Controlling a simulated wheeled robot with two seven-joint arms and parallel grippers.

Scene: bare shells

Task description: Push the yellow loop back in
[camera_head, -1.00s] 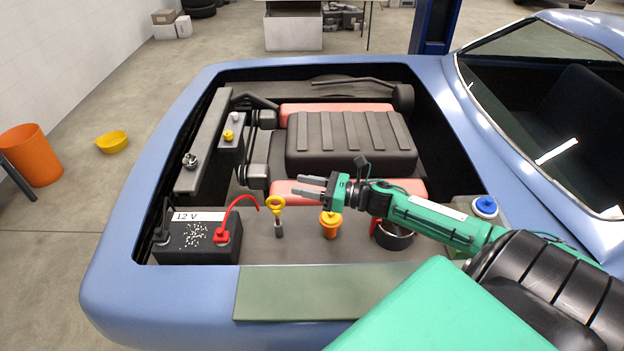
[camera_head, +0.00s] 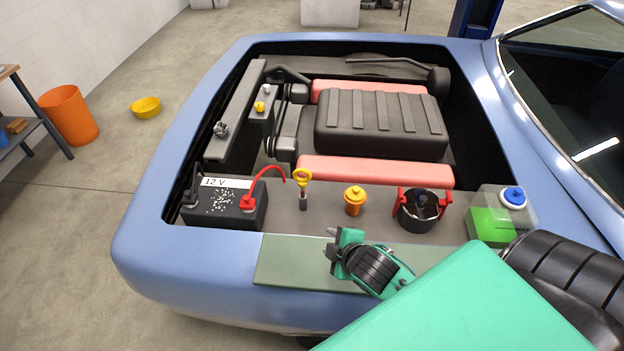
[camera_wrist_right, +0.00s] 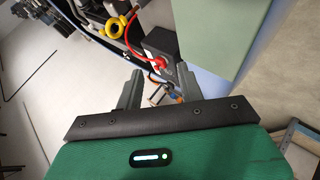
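My left gripper is not in view.
The black 12 V battery (camera_head: 225,206) with a red cable (camera_head: 270,170) stands left of the loop. An orange cap (camera_head: 354,198), a dark round pot (camera_head: 419,212) and a blue-capped tank (camera_head: 490,222) stand to the right. The blue car rim (camera_head: 150,240) surrounds the bay.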

